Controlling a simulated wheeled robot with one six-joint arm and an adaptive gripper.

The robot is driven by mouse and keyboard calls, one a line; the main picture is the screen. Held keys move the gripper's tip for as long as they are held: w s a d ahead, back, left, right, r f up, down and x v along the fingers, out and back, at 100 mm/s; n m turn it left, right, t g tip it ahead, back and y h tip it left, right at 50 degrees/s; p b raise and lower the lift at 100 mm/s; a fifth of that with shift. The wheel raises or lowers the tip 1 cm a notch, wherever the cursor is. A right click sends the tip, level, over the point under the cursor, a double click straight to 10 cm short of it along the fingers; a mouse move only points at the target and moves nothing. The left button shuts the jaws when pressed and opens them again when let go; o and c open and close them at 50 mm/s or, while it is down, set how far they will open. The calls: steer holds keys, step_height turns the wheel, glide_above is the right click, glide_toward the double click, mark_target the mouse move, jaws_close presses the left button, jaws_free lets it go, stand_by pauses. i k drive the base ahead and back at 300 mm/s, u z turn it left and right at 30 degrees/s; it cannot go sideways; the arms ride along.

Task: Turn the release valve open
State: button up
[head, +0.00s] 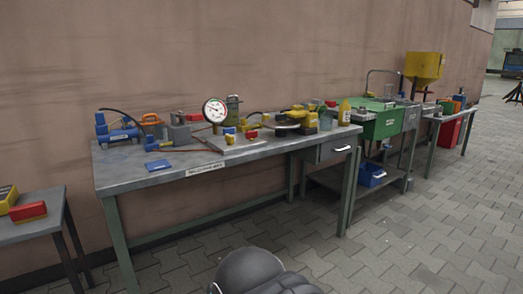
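A dark grey rounded part of my own body shows at the bottom middle, apart from the bench. My gripper is not in view.
A blue pump-like device (118,134) and a blue flat object (158,165) are on the bench's left part. A yellow tool (298,121) is toward its right. A green sink unit (384,124) stands beyond. The paved floor in front is clear.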

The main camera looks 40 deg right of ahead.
mark_target(250, 135)
steer(key=k, duration=0.65)
steer(key=z, duration=0.6)
steer(key=i, duration=0.9)
steer(key=z, duration=0.55)
steer(key=i, duration=1)
steer(key=u, duration=0.25)
